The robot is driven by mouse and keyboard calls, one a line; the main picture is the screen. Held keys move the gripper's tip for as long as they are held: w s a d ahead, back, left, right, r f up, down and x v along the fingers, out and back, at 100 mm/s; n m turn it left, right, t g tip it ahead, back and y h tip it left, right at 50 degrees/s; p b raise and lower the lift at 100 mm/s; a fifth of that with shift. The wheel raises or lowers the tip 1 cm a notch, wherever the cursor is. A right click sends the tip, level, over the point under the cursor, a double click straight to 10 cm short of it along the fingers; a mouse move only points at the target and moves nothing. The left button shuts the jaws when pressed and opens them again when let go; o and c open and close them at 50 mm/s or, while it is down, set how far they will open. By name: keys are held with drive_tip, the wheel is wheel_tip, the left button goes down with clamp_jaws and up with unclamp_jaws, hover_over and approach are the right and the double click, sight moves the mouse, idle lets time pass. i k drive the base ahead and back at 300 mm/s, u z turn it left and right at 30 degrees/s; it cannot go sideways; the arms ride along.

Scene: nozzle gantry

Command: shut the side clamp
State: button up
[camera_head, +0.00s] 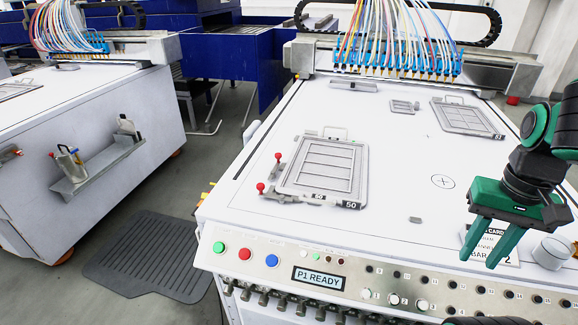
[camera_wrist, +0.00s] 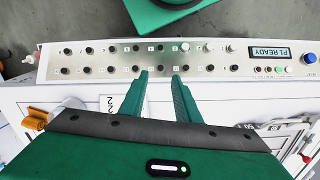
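Two toggle clamps with red knobs sit at the left side of a grey framed plate (camera_head: 325,168) marked 50. One clamp's red knob (camera_head: 278,156) stands up at the plate's left edge. The other's red knob (camera_head: 261,187) stands up at its front left corner, with a grey metal body (camera_head: 285,198). I cannot tell clearly whether either clamp presses on the plate. My green gripper (camera_head: 481,262) is open and empty above the table's front right, well apart from the clamps. In the wrist view its fingers (camera_wrist: 160,76) are spread, and one red knob (camera_wrist: 306,158) shows at the lower right.
The front panel (camera_head: 270,260) has coloured buttons, a "P1 READY" display (camera_head: 318,278) and rows of knobs. A grey cylinder (camera_head: 551,252) stands near my gripper. Another framed plate (camera_head: 467,117) lies at the back right. The nozzle gantry (camera_head: 400,65) spans the rear. The table's middle is mostly clear.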

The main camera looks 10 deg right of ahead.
sight(277, 155)
drive_tip(key=u, duration=2.3)
drive_tip(key=i, duration=0.5)
drive_tip(key=z, duration=1.9)
